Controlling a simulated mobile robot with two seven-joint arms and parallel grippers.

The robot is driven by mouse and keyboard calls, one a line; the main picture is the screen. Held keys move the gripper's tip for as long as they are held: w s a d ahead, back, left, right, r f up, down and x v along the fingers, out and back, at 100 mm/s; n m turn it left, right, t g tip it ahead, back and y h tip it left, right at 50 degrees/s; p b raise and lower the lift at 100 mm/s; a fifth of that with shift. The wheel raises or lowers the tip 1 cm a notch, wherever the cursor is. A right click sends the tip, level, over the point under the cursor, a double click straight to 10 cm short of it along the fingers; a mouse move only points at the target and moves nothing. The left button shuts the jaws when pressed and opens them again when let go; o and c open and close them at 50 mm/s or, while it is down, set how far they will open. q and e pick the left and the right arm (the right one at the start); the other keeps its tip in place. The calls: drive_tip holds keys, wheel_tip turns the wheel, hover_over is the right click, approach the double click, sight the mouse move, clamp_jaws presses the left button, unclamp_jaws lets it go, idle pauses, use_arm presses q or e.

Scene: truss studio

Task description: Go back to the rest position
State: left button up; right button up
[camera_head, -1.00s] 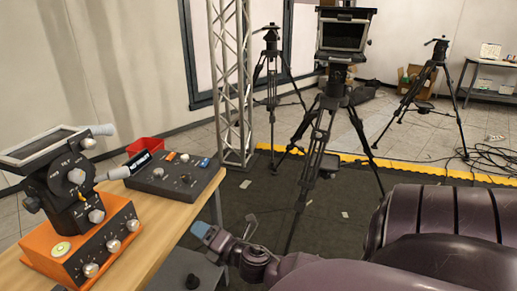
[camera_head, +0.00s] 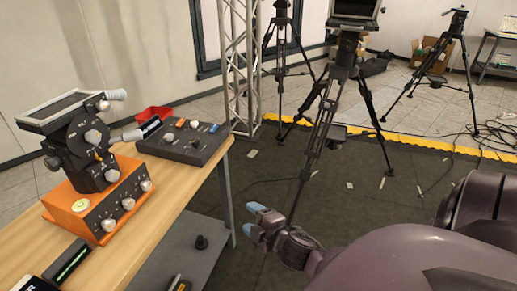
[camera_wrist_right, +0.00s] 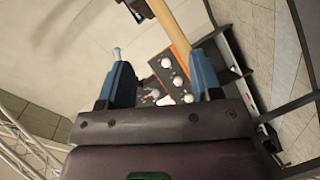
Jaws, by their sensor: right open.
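My right gripper (camera_head: 259,219) has blue fingertips and hangs in free air to the right of the wooden table (camera_head: 150,220) in the head view. Its fingers are apart with nothing between them. The right wrist view also shows the two blue fingers (camera_wrist_right: 163,88) spread wide, with the knobbed equipment on the table visible beyond the gap. My left gripper is in neither view.
A lower shelf (camera_head: 190,245) is beneath. Tripods and a truss (camera_head: 240,70) stand behind. Dark floor (camera_head: 330,220) lies open ahead.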

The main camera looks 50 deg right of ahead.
idle(0.7)
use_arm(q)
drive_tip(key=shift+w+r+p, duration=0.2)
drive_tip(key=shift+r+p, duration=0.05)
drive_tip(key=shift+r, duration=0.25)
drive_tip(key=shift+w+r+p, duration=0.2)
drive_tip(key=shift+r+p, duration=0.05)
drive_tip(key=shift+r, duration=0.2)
use_arm(e)
drive_tip(key=s+a+f+m+g, duration=0.2)
drive_tip(key=s+a+f+m, duration=0.2)
drive_tip(key=s, duration=0.3)
drive_tip(key=s+a+f+m+g+y, duration=0.1)
drive_tip(key=s+a+f+m+g, duration=0.1)
drive_tip(key=s+a+f+m, duration=0.2)
drive_tip(key=s+a+m, duration=0.1)
drive_tip(key=s+m, duration=0.2)
drive_tip(key=s, duration=0.1)
drive_tip(key=shift+s+f+g+y, duration=0.15)
drive_tip(key=shift+f+g+y, duration=0.15)
drive_tip(key=shift+a, duration=0.1)
